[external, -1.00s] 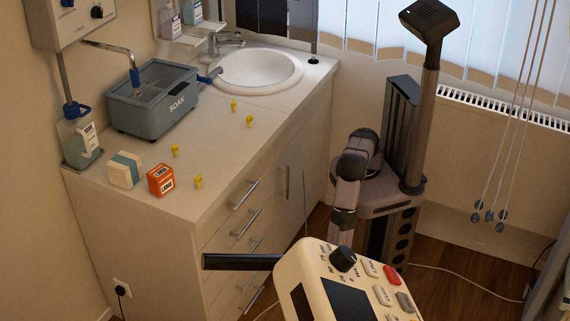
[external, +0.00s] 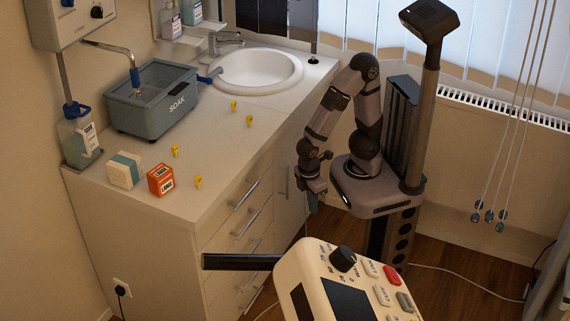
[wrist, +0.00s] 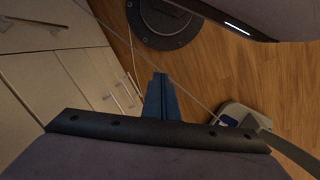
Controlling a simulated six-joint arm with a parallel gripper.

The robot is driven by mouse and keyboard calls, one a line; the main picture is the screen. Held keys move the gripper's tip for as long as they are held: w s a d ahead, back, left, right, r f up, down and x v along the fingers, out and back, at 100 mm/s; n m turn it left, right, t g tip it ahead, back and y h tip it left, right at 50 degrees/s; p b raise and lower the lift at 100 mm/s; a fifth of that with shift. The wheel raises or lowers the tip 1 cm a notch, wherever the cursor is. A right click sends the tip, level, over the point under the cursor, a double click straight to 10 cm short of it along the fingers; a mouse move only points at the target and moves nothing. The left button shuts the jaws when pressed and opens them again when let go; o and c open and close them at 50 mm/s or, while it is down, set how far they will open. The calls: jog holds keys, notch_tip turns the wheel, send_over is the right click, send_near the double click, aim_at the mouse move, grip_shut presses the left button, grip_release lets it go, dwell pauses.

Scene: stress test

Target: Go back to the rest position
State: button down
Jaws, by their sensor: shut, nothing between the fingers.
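My gripper (external: 313,203) hangs low off the right side of the counter, in front of the cabinet doors, at the end of my folded arm. Its fingers point down. In the wrist view my gripper (wrist: 160,98) shows as blue fingers closed together with nothing between them, over the wooden floor (wrist: 215,80). It is apart from the counter and holds nothing.
The counter (external: 215,130) carries a grey SOAK tank (external: 150,105), a white basin (external: 258,70), an orange box (external: 160,180), a sponge-like block (external: 124,170) and several yellow pieces (external: 198,182). A cream control panel (external: 345,280) stands in front. Cords (external: 515,120) hang at right.

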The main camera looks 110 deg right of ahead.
jog(key=w+d+r+m+t+p, duration=0.1)
jog(key=w+d+r+m, duration=0.2)
jog(key=d+r, duration=0.15)
notch_tip(320, 180, up, 18)
jog(key=p, duration=1.9)
jog(key=shift+s+r+n, duration=0.2)
jog(key=shift+s+n, duration=0.05)
jog(key=shift+n, duration=0.05)
jog(key=shift+a, duration=0.1)
notch_tip(320, 180, down, 45)
jog(key=b, duration=4.5)
jog(key=shift+f, duration=0.2)
